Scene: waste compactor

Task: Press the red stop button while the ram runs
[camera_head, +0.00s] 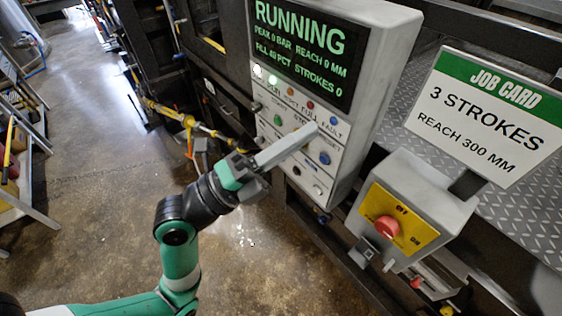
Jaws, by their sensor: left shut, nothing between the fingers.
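The control panel (345,140) carries a screen (300,45) reading RUNNING, REACH 0 MM and STROKES 0. Below it are a green button (278,120) under the START label and a blue button (324,157) further right. My left gripper (311,131) is shut and empty, with its fingers lying across the button row between these two. The fingers hide the spot under the STOP label, so no red stop button shows there. I cannot tell whether the fingertips touch the panel. My right gripper is not in view.
A grey box (415,185) with a red knob (387,227) on a yellow OFF/ON plate stands right of the panel. A job card (490,110) above it reads 3 STROKES, REACH 300 MM. Open concrete floor (95,180) lies to the left.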

